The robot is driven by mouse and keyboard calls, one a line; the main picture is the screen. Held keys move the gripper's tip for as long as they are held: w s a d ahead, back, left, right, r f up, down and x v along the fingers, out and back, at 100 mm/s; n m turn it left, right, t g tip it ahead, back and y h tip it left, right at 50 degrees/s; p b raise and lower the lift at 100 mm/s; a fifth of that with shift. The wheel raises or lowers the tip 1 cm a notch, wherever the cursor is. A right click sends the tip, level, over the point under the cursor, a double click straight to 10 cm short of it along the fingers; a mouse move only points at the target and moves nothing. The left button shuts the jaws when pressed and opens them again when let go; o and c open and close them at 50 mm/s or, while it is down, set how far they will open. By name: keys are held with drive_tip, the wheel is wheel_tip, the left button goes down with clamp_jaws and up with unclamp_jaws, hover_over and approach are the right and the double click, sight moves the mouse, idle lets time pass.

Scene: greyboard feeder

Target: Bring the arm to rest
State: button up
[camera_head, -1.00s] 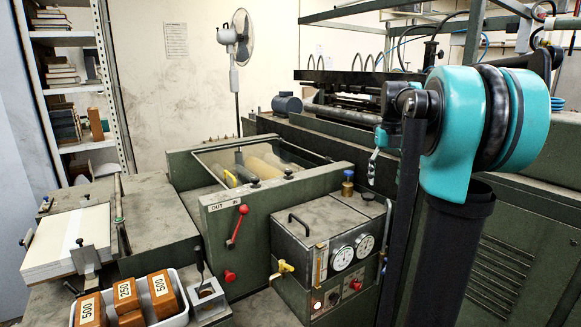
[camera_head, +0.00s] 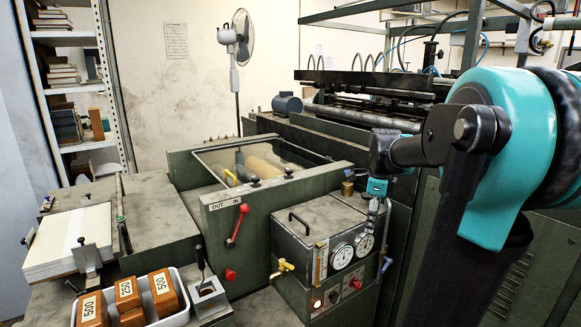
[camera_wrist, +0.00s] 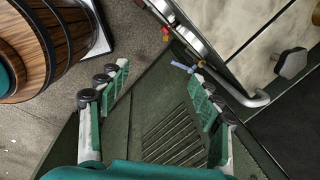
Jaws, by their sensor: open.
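My gripper (camera_head: 372,222) hangs pointing down at the right end of the gauge box (camera_head: 315,222), small in the head view. In the wrist view my gripper (camera_wrist: 160,80) has its two green-padded fingers wide apart with nothing between them. Below them are the green machine side with its slotted vent (camera_wrist: 178,135) and the floor. My teal and black arm fills the right of the head view and hides part of the machine there.
The gauge box's top edge and bent grey handle (camera_wrist: 245,97) lie close beside the right finger in the wrist view. A wooden barrel (camera_wrist: 40,45) stands at upper left there. A white tray (camera_head: 180,318) with labelled wooden blocks sits at the front left of the head view.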

drive_tip(key=s+a+f+n+t, duration=0.1)
drive_tip(key=s+a+f+n, duration=0.2)
drive_tip(key=s+f+n, duration=0.6)
drive_tip(key=s+a+f+n+t, duration=0.1)
drive_tip(key=s+a+f+n, duration=0.2)
drive_tip(key=s+f+n, duration=0.5)
drive_tip(key=n, duration=0.6)
drive_tip(key=shift+s+f+t, duration=0.3)
drive_tip(key=shift+s+f, duration=0.1)
drive_tip(key=shift+c, duration=0.4)
